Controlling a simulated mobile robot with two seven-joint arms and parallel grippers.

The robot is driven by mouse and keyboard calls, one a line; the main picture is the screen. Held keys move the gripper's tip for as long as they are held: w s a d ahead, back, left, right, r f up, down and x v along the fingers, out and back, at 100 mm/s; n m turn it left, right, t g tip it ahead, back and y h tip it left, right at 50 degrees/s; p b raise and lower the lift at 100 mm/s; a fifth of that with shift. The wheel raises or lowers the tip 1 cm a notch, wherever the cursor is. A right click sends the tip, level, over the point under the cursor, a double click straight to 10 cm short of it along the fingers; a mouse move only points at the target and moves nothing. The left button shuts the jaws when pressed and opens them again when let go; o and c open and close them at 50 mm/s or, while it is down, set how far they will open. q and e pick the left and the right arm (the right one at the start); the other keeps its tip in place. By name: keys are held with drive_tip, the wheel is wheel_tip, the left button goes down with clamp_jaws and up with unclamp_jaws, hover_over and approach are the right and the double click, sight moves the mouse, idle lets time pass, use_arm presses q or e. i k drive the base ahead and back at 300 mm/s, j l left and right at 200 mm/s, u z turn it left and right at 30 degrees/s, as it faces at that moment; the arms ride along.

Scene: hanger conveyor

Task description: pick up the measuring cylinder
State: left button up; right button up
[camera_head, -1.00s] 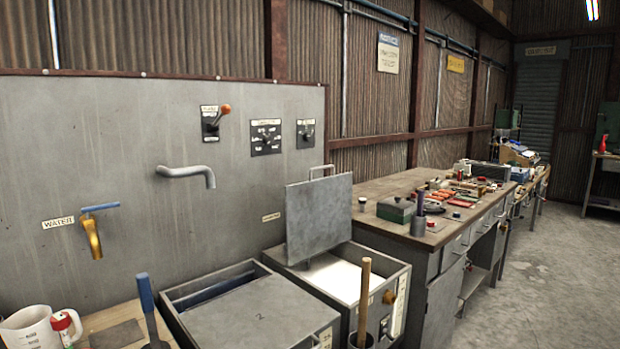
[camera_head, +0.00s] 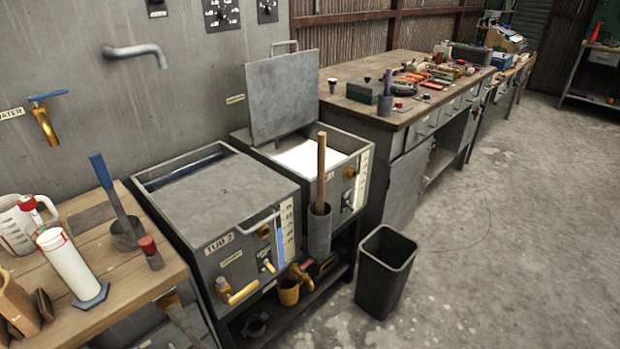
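The measuring cylinder (camera_head: 70,266) stands upright on the wooden bench at the lower left. It is white, with a red band near its top and a dark blue-grey foot (camera_head: 91,297) on the bench. A white measuring jug (camera_head: 17,229) stands just behind it to the left. A small red-capped item (camera_head: 30,204) shows between the jug and the cylinder's top. Neither of my grippers is in view.
The bench (camera_head: 130,277) also bears a blue-handled tool in a dark cup (camera_head: 127,234), a red-topped piece (camera_head: 151,253) and wooden pieces (camera_head: 15,304). Tub 2 (camera_head: 222,205) adjoins the bench on the right. A black bin (camera_head: 385,272) stands on the floor, with open floor beyond.

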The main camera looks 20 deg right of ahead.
sight(48, 234)
drive_tip(key=k+l, duration=0.15)
drive_tip(key=l, duration=0.25)
drive_tip(key=k+l+z, duration=0.15)
drive_tip(key=l, duration=0.25)
drive_tip(key=k+l, duration=0.1)
drive_tip(key=l, duration=0.3)
drive_tip(key=u, duration=1.25)
